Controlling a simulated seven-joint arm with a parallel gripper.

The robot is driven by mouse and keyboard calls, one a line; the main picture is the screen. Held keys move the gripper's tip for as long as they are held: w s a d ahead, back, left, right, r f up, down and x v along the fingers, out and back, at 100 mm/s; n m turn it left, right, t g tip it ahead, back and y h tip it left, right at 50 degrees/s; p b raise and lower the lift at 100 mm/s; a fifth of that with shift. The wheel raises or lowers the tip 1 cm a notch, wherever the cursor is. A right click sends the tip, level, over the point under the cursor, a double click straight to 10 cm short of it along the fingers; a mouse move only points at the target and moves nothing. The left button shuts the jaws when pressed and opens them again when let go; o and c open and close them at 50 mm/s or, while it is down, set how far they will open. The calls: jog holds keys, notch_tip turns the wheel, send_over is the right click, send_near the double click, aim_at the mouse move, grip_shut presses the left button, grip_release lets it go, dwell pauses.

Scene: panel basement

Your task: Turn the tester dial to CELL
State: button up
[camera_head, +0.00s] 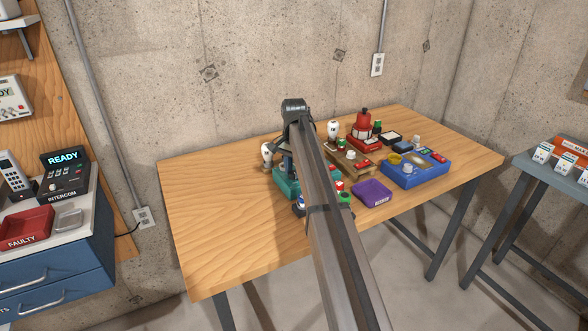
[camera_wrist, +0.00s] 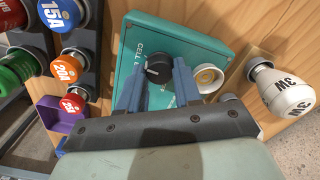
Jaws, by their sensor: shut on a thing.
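The teal tester (camera_wrist: 205,46) fills the middle of the wrist view, tilted in the picture. Its black dial (camera_wrist: 157,66) sits between the two blue fingers of my gripper (camera_wrist: 158,82), which is shut on it. A word reading CELL is printed on the panel, to the left of the dial. A pale mark shows on the dial's face; its exact pointing is hard to read. A round cream socket (camera_wrist: 207,79) is on the tester to the right of the dial. In the head view the tester (camera_head: 284,187) is partly hidden behind my arm.
A white bulb (camera_wrist: 288,92) stands right of the tester in the wrist view. Coloured fuses, including a blue 15A one (camera_wrist: 60,14), stand at left. The table's left side is clear.

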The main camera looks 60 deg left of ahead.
aim_at(294, 172)
jog(key=shift+m, duration=1.4)
jog(key=o, duration=1)
jog(key=shift+o, duration=0.2)
notch_tip(294, 172, up, 14)
jog(key=shift+f, duration=0.1)
